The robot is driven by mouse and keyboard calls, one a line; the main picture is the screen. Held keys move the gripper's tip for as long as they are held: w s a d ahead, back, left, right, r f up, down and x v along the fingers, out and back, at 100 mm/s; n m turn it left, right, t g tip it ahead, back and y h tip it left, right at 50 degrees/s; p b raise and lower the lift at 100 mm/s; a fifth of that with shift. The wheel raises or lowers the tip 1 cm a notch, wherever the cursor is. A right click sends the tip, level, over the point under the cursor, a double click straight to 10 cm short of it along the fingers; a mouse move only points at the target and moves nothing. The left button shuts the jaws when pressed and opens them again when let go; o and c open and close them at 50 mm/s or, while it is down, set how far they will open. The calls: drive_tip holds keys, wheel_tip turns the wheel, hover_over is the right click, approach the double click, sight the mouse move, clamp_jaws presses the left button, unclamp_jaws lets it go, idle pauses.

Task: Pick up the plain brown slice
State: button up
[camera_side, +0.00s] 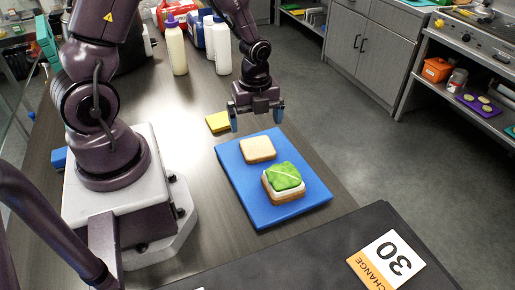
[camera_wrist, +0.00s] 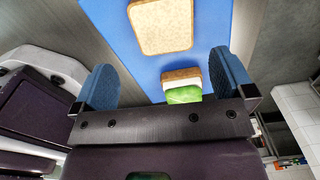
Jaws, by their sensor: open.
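The plain brown slice (camera_side: 257,149) lies flat on the blue board (camera_side: 237,181), towards its far end. It also shows in the wrist view (camera_wrist: 161,26), ahead of the fingers. A stack with green lettuce (camera_side: 285,177) on white and brown layers sits on the same board, nearer the side camera; in the wrist view the stack (camera_wrist: 182,84) is partly hidden by my gripper. My gripper (camera_side: 257,118) is open and empty, above the board's far edge and apart from the slice. In the wrist view its two blue fingers (camera_wrist: 165,85) stand wide apart.
A yellow block or sponge (camera_side: 218,122) lies on the counter beside the board's far corner. Several bottles, including a cream one (camera_side: 176,45) and a white one (camera_side: 221,46), stand at the back. A dark panel with a "30" card (camera_side: 386,262) is at the front right.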

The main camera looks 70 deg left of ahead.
sight(258, 147)
drive_tip(key=shift+w+d+f, duration=0.1)
drive_tip(key=shift+f, duration=1.9)
drive_tip(key=shift+w+d+f, duration=0.1)
drive_tip(key=shift+f, duration=1.85)
drive_tip(key=c, duration=0.7)
drive_tip(key=shift+c, duration=0.2)
drive_tip(key=shift+r, duration=0.1)
